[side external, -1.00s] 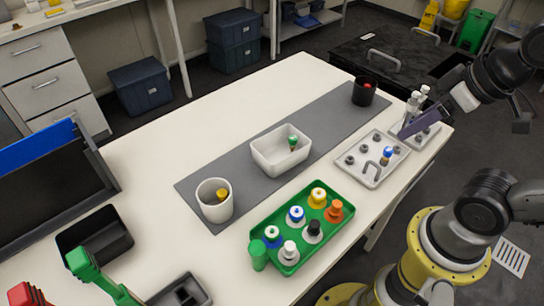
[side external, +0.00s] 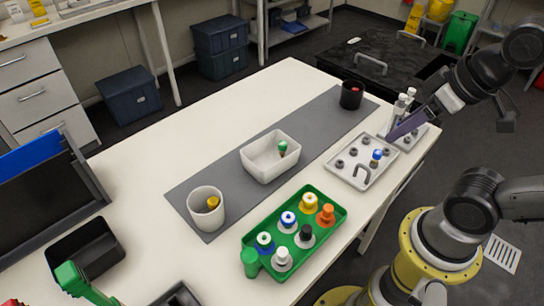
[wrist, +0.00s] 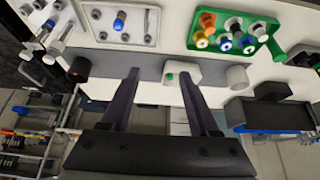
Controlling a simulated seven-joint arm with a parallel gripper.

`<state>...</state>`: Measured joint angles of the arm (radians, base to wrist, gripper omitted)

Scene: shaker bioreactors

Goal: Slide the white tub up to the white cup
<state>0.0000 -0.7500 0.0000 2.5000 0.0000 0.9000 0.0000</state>
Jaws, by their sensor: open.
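The white tub (side external: 258,168), an open rectangular box with a green-topped piece inside, stands on the grey strip near the middle of the table. The white cup (side external: 206,212), round with a yellow piece inside, stands at the strip's near left end, with a gap between it and the tub. My gripper (side external: 391,136) is over the table's right end, well away from both. In the wrist view my gripper (wrist: 157,74) has its two fingers wide apart with nothing between them. The tub (wrist: 186,76) and the cup (wrist: 237,77) show beyond the right finger.
A green tray (side external: 337,233) with several coloured-capped bottles stands in front of the tub and cup. A black cup (side external: 350,98) stands at the strip's far end. A grey tray (side external: 346,174) with knobs lies near my gripper. The strip between tub and black cup is clear.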

